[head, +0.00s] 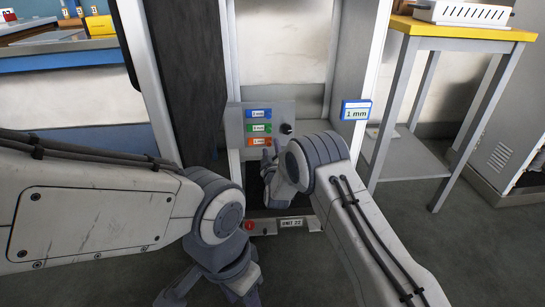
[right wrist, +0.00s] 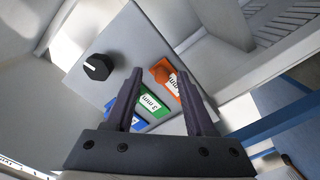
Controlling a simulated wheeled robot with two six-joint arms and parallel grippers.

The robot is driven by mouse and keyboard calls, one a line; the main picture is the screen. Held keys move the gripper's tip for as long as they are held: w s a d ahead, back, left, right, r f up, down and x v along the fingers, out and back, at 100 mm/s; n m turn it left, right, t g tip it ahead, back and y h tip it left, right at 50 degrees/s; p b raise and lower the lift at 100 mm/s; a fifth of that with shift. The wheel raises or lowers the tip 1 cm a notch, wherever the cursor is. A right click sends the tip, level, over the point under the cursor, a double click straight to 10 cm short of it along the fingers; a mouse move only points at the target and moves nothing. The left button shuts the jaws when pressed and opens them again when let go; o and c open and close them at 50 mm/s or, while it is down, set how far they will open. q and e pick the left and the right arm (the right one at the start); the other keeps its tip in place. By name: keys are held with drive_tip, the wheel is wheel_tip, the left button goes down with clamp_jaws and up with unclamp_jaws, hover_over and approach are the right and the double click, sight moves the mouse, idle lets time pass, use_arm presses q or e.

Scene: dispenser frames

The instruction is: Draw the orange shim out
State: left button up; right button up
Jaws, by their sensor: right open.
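The orange shim (head: 259,142) sits lowest in a column on a grey panel (head: 238,125), under a green shim (head: 258,128) and a blue shim (head: 258,114). Each has a white label. My right gripper (head: 267,160) is in front of the panel, just below the orange shim. In the right wrist view its fingers (right wrist: 159,72) are open and empty. The orange shim (right wrist: 162,70) shows beyond them, partly hidden by the right-hand finger. The green shim (right wrist: 151,97) lies between the fingers in that picture. My left gripper (head: 208,287) hangs low, cut off by the bottom edge; its jaws are unclear.
A black knob (head: 286,128) stands out from the panel beside the shims. A blue-edged "1 mm" sign (head: 355,110) is on the right post. A red button (head: 249,226) and a "UNIT 22" plate (head: 291,223) are below. A yellow-topped table (head: 462,29) stands at right.

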drive_tip(key=s+p, duration=0.3)
drive_tip(key=s, duration=0.6)
drive_tip(key=shift+d, duration=0.4)
drive_tip(key=shift+a+r, duration=0.1)
